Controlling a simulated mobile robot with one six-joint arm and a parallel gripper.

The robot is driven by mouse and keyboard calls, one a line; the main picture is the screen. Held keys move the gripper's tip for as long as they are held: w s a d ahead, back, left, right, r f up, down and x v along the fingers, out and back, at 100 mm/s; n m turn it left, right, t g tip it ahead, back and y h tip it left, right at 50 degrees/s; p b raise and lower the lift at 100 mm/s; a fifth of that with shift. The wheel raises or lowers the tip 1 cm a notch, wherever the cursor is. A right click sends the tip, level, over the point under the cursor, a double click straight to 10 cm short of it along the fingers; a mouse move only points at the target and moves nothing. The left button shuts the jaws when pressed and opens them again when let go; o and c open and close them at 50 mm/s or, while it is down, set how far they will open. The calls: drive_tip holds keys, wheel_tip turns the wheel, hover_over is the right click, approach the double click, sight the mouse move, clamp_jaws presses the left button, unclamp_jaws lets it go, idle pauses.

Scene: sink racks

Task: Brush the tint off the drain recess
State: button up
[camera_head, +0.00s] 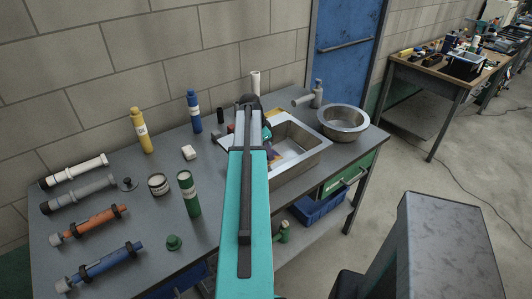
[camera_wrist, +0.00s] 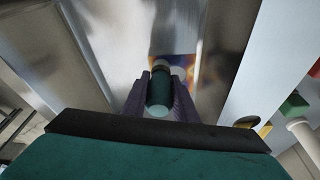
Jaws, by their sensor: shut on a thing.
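The steel sink (camera_head: 312,150) is set into the bench right of my arm in the head view. In the wrist view its bare metal walls (camera_wrist: 95,35) surround my gripper. My gripper (camera_wrist: 161,78) has dark purple fingers, shut on a dark green cylindrical handle (camera_wrist: 159,92) with a pale round end; I take this to be the brush. Its far end is hidden. A tint patch of orange, blue and purple (camera_wrist: 183,62) shows on the metal just beyond the fingers. The drain recess is mostly hidden by the gripper and handle; I cannot tell whether the brush touches it.
A round steel bowl (camera_head: 344,122) stands right of the sink. Several pipe-like tubes (camera_head: 90,222) lie at the far left. A grey bottle (camera_head: 318,93) stands behind the sink.

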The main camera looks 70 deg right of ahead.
drive_tip(key=shift+s+d+r, duration=0.1)
drive_tip(key=shift+s+d, duration=0.3)
drive_tip(key=shift+d, duration=0.2)
drive_tip(key=shift+s+d, duration=0.35)
drive_tip(key=shift+d, duration=0.25)
drive_tip(key=shift+s+d, duration=0.55)
drive_tip(key=shift+d, duration=0.3)
drive_tip(key=shift+s+d, duration=0.5)
drive_tip(key=shift+d, duration=0.3)
drive_tip(key=shift+a, duration=0.1)
drive_tip(key=shift+w+a, duration=0.55)
drive_tip(key=shift+a, duration=0.25)
drive_tip(key=shift+w+a, duration=0.5)
drive_tip(key=shift+a, duration=0.3)
drive_tip(key=shift+w+a, duration=0.55)
drive_tip(key=shift+a, duration=0.25)
drive_tip(key=shift+w+a, duration=0.5)
drive_tip(key=shift+a, duration=0.3)
drive_tip(key=shift+w+d+b, duration=0.1)
drive_tip(key=shift+w+b, duration=0.05)
drive_tip(key=shift+b, duration=0.15)
